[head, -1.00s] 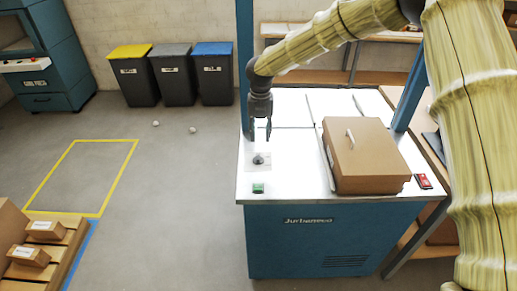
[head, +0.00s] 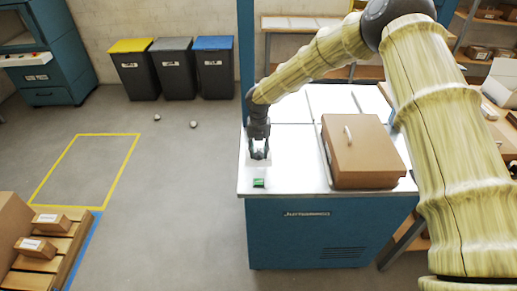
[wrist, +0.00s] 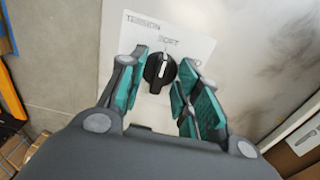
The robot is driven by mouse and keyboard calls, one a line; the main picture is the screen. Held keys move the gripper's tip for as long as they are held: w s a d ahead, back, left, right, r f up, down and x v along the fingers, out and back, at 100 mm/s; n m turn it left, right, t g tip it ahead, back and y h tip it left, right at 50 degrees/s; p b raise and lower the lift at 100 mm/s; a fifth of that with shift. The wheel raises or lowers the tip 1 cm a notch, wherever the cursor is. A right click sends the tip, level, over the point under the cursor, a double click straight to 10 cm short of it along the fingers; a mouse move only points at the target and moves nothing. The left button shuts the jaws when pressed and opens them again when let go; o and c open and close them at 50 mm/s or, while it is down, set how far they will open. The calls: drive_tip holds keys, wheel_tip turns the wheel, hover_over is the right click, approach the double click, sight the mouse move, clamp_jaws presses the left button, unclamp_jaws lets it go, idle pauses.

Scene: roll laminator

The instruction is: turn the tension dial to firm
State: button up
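The tension dial (wrist: 159,72) is a round black knob with a pale pointer line. It sits on a white plate (wrist: 190,42) printed TENSION, with SOFT above the knob. The pointer line points up, roughly toward SOFT. No other setting label is readable, as my gripper covers the lower part of the plate. My gripper (head: 259,154) is down at the left end of the machine's white top, over the dial. In the wrist view its two teal-padded fingers stand open on either side of the knob, with gaps showing. In the head view the fingers mostly hide the knob.
The laminator (head: 290,232) is a blue cabinet with a white top. A green item (head: 259,183) lies just in front of my gripper. A brown box-like cover (head: 360,165) with a handle stands to the right. A blue post (head: 246,60) rises behind my gripper.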

drive_tip(key=shift+s+r, duration=0.1)
drive_tip(key=shift+r, duration=0.05)
drive_tip(key=shift+c, duration=0.2)
clamp_jaws()
drive_tip(key=shift+m, duration=0.4)
drive_tip(key=m+b, duration=0.2)
drive_tip(key=m, duration=0.2)
drive_tip(key=shift+m, duration=0.4)
drive_tip(key=m+b, duration=0.1)
drive_tip(key=m, duration=0.4)
drive_tip(key=shift+b, duration=0.35)
drive_tip(key=m+b, duration=0.1)
drive_tip(key=m, duration=0.5)
drive_tip(key=shift+m, duration=0.4)
drive_tip(key=m+b, duration=0.1)
drive_tip(key=m, duration=0.5)
drive_tip(key=shift+m, duration=0.4)
